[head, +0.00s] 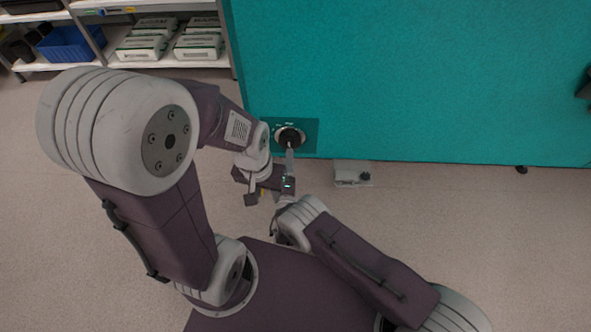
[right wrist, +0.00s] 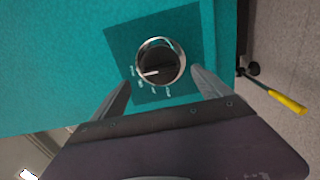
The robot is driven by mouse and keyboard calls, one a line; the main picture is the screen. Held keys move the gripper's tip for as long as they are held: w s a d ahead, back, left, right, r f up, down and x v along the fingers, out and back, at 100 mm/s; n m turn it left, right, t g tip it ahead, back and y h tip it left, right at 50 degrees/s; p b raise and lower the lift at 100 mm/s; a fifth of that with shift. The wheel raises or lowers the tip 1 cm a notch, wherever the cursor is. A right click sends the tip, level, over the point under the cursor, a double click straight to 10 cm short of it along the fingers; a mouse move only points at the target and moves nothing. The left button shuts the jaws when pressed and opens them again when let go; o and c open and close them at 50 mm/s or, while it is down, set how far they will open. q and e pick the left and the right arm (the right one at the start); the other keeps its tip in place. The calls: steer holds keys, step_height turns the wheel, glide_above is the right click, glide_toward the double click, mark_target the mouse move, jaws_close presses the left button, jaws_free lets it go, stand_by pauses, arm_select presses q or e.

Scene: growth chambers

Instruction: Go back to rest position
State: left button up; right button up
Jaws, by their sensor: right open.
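A round dial with a silver rim and dark centre (head: 289,137) sits on a darker square plate low on the teal panel (head: 420,80). In the right wrist view the dial (right wrist: 160,62) shows a white pointer line and small white marks below it. My right gripper (right wrist: 162,79) is open, with a fingertip at each side of the dial; I cannot tell whether either touches it. In the head view my right gripper (head: 289,154) points up at the dial. My left gripper (head: 262,196) hangs just left of it, small and partly hidden, its jaw opening unclear.
A shelf (head: 170,62) with white and green packages and a blue bin (head: 70,44) stands at the upper left. A small grey box (head: 352,174) lies by the panel's lower edge. A yellow-handled tool (right wrist: 288,102) shows at right.

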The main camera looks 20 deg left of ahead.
steer(key=shift+s, duration=0.25)
stand_by(0.3)
